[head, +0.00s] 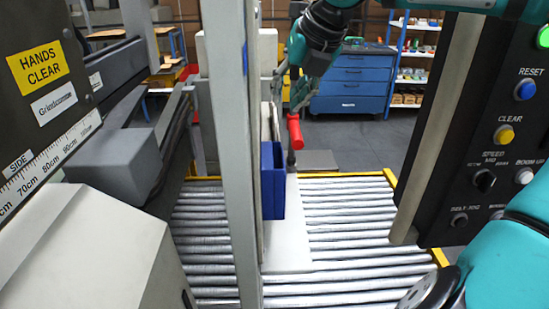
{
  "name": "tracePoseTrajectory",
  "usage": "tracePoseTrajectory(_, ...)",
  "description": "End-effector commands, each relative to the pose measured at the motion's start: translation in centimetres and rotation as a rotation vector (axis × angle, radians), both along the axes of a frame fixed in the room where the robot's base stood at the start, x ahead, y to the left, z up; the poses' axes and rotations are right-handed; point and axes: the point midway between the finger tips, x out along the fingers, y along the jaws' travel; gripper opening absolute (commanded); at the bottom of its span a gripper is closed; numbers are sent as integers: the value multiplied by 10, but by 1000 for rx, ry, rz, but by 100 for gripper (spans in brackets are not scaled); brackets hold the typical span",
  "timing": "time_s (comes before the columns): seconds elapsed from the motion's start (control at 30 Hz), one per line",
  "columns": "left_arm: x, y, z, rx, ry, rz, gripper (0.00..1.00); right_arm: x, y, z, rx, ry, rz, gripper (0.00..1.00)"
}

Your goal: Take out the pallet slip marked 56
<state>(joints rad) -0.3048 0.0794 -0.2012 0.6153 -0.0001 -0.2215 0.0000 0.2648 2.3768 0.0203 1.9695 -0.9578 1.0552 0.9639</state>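A white sheet or board (287,240) lies over the rollers in the middle of the head view. A blue block-like part (272,180) stands upright above its left side. No number 56 can be read, so I cannot tell which thing is the pallet slip. My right gripper (292,98) hangs down at the upper middle, just above a red handle (294,131) on a dark rod. Whether its fingers touch the handle is too small to tell. My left gripper is not in view.
A roller conveyor (345,215) with yellow edges runs below. A grey upright post (232,150) partly hides the middle. A "Hands clear" machine panel (50,65) stands left and a button panel (490,130) right. A blue drawer cabinet (352,80) is at the back.

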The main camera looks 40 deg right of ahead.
Motion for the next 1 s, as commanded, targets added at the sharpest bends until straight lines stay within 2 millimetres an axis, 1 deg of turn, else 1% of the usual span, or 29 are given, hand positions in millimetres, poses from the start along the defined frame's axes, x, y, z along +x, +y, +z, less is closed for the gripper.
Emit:
tracePoseTrajectory(0.03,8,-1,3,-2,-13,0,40,2,0,-4,1,3,0,22)
tracePoseTrajectory(0.1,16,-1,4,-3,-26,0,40,5,-1,-8,1,0,-1,22)
tracePoseTrajectory(0.2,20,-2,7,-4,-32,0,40,7,-1,-12,1,3,-1,22)
tracePoseTrajectory(0.27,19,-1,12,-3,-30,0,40,11,-1,-17,0,4,1,22)
tracePoseTrajectory(0.4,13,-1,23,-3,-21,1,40,22,-1,-36,1,6,1,22)
tracePoseTrajectory(0.53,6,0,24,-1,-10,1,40,30,-2,-50,-1,2,-1,22)
tracePoseTrajectory(0.63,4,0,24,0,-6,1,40,32,-2,-53,1,-1,-2,22)
tracePoseTrajectory(0.8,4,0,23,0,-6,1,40,32,-2,-54,0,-2,-2,22)
tracePoseTrajectory(0.83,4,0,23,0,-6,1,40,32,-2,-54,0,-2,-2,19)
tracePoseTrajectory(0.97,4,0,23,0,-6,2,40,32,-2,-53,0,-2,-2,2)
tracePoseTrajectory(1.0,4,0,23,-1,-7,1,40,32,-2,-53,0,-2,-2,0)
